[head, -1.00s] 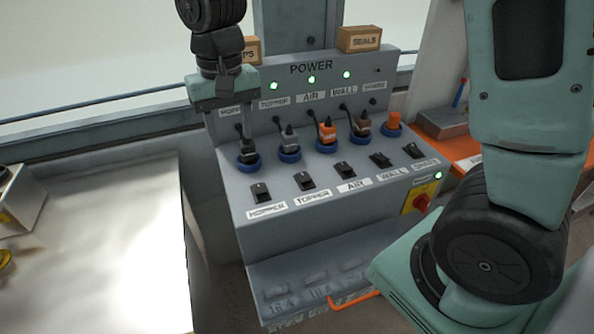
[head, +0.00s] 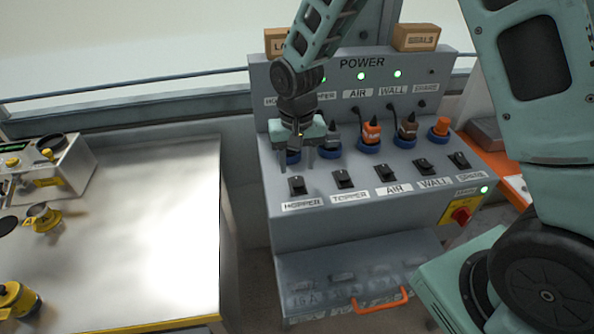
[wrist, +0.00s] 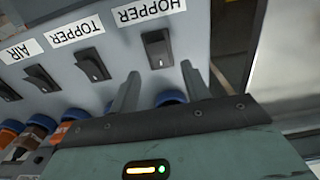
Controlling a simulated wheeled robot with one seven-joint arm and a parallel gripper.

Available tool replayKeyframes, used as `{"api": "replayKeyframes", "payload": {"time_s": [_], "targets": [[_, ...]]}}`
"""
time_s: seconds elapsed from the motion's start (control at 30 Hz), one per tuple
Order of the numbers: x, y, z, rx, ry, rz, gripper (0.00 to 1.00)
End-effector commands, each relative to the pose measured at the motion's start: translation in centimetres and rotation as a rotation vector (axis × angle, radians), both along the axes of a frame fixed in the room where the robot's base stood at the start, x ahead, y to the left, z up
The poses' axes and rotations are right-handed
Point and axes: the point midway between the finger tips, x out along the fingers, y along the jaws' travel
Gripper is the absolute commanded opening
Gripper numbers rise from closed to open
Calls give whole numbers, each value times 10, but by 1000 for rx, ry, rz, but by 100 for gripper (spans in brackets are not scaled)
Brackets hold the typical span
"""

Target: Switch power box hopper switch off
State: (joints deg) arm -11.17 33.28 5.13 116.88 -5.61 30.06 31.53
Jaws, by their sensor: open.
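The grey power box (head: 345,215) stands to the right of centre in the head view. Its hopper switch (head: 297,186) is a black rocker at the left end of the switch row, above the HOPPER label (head: 303,204). The wrist view also shows the hopper switch (wrist: 158,48), upside down to its label. My gripper (head: 307,168) points down just above and behind this switch, with its fingers apart and nothing between them. In the wrist view the fingers (wrist: 160,88) reach towards the switch without visibly touching it. The hopper plug is mostly hidden behind my gripper.
The topper switch (head: 343,179) is close on the right, followed by the air switch (head: 386,173) and others. Plugs in blue sockets (head: 368,146) stand behind the row. A red knob (head: 461,215) is at the right. A metal table (head: 160,200) is at left.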

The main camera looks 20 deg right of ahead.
Motion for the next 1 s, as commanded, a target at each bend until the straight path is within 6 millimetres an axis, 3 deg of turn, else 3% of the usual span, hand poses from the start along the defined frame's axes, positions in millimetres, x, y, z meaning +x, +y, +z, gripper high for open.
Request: {"api": "replayKeyframes", "payload": {"time_s": [0.23,0.63,0.67,0.8,1.0], "targets": [[-1,0,-33,-1,2,-1,47],[0,0,-40,0,0,-1,47],[0,0,-40,0,0,-1,42],[0,0,-40,0,0,-1,3],[-1,0,-41,-4,-13,1,3]]}}
